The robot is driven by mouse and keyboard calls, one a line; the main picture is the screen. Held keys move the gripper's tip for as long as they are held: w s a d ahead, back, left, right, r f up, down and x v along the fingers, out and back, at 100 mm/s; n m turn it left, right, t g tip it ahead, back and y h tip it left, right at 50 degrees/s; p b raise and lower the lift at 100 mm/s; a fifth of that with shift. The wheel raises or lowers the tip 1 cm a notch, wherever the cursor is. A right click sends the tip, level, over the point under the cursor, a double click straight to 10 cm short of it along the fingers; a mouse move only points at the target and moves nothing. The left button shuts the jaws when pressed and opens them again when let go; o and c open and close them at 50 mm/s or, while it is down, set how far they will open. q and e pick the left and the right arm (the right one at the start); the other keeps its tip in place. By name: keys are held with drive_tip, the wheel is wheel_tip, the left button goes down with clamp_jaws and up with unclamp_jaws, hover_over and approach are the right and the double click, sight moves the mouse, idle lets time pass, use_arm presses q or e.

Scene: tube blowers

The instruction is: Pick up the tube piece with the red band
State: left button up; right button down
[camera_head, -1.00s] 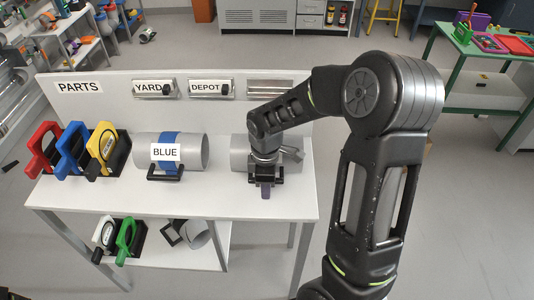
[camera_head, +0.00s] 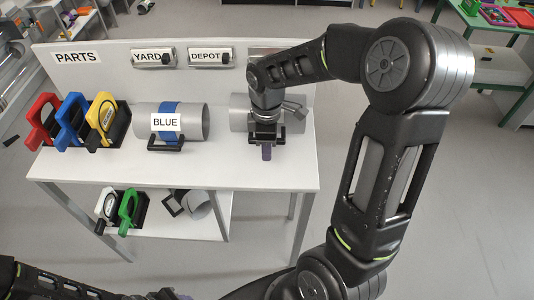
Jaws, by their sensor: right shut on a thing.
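A grey tube piece (camera_head: 295,120) lies on the right part of the white table. My right gripper (camera_head: 266,150) is over its middle, shut at its front side, where a dark handle seems to be. The gripper and wrist hide this tube's middle, so no red band or label shows. A second grey tube piece (camera_head: 196,121) lies to its left, with a blue band, a BLUE label and a black handle. My left arm shows only at the bottom left edge; its gripper is not in view.
The white table (camera_head: 225,170) has a back panel with PARTS, YARD and DEPOT signs. Red, blue and yellow handled pieces (camera_head: 75,120) stand at the left. A lower shelf (camera_head: 215,222) holds white and green handled pieces and a tube. The table's front strip is clear.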

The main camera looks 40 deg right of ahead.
wheel_tip(320, 180, up, 6)
drive_tip(key=shift+r, duration=0.1)
idle(0.9)
